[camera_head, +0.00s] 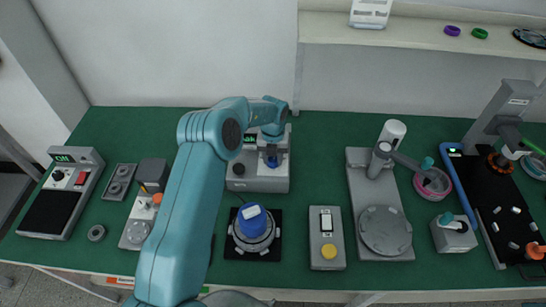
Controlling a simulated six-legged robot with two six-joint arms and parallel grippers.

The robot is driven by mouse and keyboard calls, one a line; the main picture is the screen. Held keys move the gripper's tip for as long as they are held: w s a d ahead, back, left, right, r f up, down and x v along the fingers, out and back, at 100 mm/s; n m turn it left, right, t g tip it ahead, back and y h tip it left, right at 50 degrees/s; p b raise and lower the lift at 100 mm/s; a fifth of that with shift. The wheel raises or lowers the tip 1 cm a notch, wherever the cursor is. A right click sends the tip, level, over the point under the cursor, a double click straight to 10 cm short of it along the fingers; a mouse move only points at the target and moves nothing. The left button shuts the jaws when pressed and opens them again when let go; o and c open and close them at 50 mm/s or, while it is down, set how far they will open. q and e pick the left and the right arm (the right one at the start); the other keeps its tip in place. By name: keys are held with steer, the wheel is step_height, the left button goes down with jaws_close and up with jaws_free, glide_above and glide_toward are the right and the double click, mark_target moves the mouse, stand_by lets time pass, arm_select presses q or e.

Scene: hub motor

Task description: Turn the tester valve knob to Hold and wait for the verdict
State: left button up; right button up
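The grey tester box (262,184) stands at the back middle of the green bench. A small dark round part, which looks like a knob (239,169), is at the left of its front. A blue part (272,160) shows at the front, right of centre. My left arm reaches up from the bottom and bends right, with my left gripper (273,133) over the tester's upper part. It hides some of the tester's top and face. Whether the fingers touch anything, or are open or shut, is too small to tell. No verdict or knob label is readable. My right gripper is out of view.
A grey hub motor with a blue top (254,219) sits on a black mat (235,254) in front of the tester. A grey box with a yellow button (329,252) and a press-like stand (385,230) are to the right. A scale-like device (62,192) is far left.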

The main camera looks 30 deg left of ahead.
mark_target(273, 159)
arm_select(q)
steer(key=shift+m, duration=0.7)
steer(key=o, duration=1.1)
steer(key=shift+c, duration=0.2)
step_height(273, 159, up, 16)
steer(key=b, duration=0.2)
steer(key=shift+r, duration=0.2)
steer(key=shift+w, duration=0.1)
